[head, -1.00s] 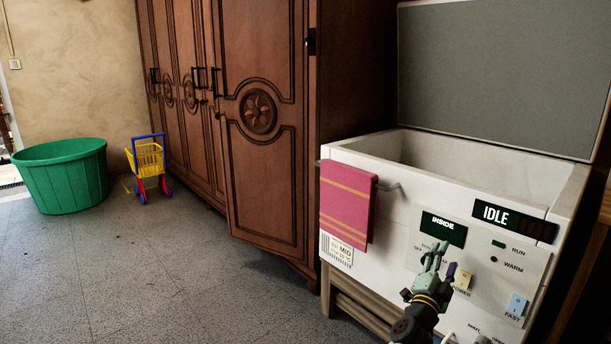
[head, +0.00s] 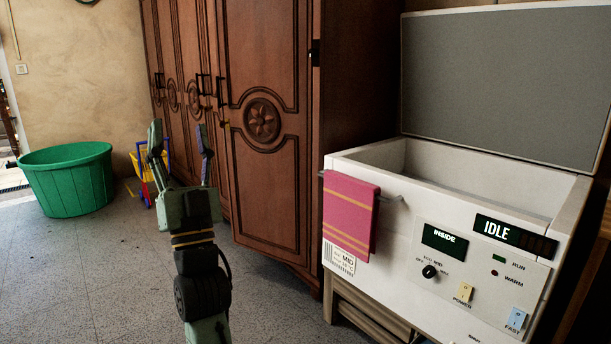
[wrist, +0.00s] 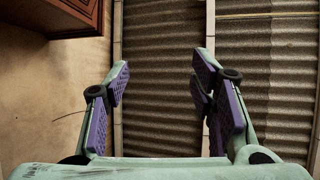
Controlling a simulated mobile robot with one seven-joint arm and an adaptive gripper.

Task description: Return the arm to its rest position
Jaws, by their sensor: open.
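My gripper (head: 180,142) is raised at the left-centre of the head view, with its fingers pointing up and spread apart. It is open and empty, and covers part of the toy cart behind it. In the wrist view my gripper (wrist: 160,90) also shows two purple-padded fingers well apart with nothing between them. My arm rises from the bottom edge of the head view, in front of the wardrobe and clear of the white machine (head: 352,165).
The white machine has its grey lid (head: 500,85) up, a pink towel (head: 348,215) on its rail and a panel reading IDLE. The brown wardrobe (head: 262,170) has one door ajar. A green tub (head: 68,180) and a toy cart (head: 146,190) stand left. Floor (head: 90,270) is clear.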

